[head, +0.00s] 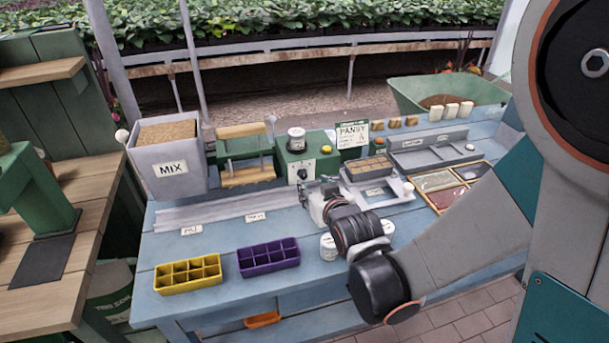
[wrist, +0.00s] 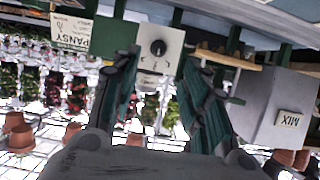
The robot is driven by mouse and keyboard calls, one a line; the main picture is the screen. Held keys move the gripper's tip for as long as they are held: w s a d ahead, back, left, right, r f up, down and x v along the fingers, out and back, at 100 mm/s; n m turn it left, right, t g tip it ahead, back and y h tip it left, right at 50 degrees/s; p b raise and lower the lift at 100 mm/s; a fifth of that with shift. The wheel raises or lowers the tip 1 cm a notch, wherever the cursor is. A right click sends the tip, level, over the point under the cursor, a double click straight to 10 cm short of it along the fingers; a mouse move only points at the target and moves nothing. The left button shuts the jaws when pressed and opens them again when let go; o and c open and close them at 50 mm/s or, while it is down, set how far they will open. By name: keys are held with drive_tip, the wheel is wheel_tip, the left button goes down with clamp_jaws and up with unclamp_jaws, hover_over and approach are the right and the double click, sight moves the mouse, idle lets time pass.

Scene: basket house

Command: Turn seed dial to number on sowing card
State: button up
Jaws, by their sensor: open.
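The seed dial (head: 302,174) is a small black knob on a pale plate on the front of the green seeder (head: 294,157). It also shows in the wrist view, a black knob (wrist: 158,48) on the pale plate, beyond my fingertips. Its markings are too small to read. The sowing card (head: 352,135) stands upright to the right of the seeder and reads PANSY; it appears upside down in the wrist view (wrist: 72,34). Its number is not clear. My gripper (head: 308,189) is open and empty in front of the seeder. In the wrist view its fingers (wrist: 160,66) sit apart, either side of the dial.
A grey MIX bin (head: 167,156) and a wooden-handled press (head: 245,157) stand left of the seeder. Yellow (head: 188,274) and purple (head: 269,258) cell trays lie at the front. A seed tray on a frame (head: 369,167) is close right of my gripper.

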sight(304, 177)
drive_tip(key=b+x, duration=0.2)
drive_tip(key=x, duration=0.7)
drive_tip(key=shift+w+f+b, duration=0.1)
drive_tip(key=shift+w+b, duration=0.05)
drive_tip(key=shift+b, duration=0.15)
clamp_jaws()
